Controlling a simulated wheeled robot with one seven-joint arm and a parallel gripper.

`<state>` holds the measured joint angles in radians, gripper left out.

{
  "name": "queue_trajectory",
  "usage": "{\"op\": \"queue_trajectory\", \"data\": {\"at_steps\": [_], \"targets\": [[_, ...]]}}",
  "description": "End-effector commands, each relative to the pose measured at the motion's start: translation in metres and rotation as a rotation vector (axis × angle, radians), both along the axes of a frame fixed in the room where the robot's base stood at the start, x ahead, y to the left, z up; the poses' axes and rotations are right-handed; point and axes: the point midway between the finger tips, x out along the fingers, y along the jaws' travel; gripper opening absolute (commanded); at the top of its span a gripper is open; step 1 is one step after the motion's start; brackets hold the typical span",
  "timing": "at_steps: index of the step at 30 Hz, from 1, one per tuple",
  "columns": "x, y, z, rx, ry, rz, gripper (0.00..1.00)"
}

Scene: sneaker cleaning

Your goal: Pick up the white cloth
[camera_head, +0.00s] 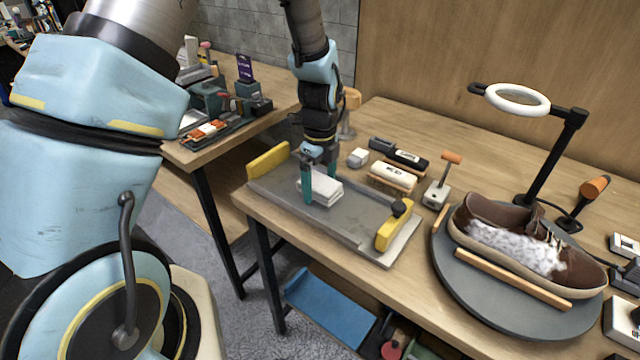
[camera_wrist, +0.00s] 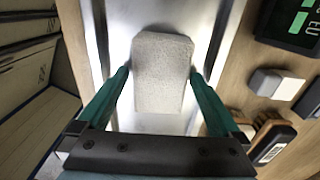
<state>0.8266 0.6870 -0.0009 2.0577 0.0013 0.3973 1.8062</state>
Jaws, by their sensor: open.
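The white cloth (camera_head: 322,187) is a folded block lying on a grey metal tray with yellow end blocks. In the wrist view the cloth (camera_wrist: 162,75) sits in the middle, between and just beyond the fingertips. My gripper (camera_head: 320,180) is above the tray at the cloth, pointing down. In the wrist view my gripper (camera_wrist: 160,82) is open, with one teal finger on each side of the cloth's near part. Whether the fingers touch the cloth I cannot tell. The tray (camera_head: 365,236) lies near the table's left end.
Brushes (camera_head: 392,177) and a small white block (camera_head: 358,157) lie behind the tray. A brown shoe with white foam (camera_head: 515,247) rests on a round grey turntable (camera_head: 470,290) at right. A ring lamp (camera_head: 517,98) stands behind it. Yellow blocks (camera_head: 393,226) rise at the tray's ends.

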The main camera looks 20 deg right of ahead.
Motion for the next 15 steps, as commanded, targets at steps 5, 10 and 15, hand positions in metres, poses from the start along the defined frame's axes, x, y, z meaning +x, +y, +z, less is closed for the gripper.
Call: {"op": "queue_trajectory", "data": {"at_steps": [5,10,15], "targets": [[0.0001,0.0,-0.0011,0.0,0.0,0.0,1.0],[0.0001,0.0,-0.0009,0.0,0.0,0.0,0.86],[0.0001,0.0,-0.0007,0.0,0.0,0.0,0.67]]}}
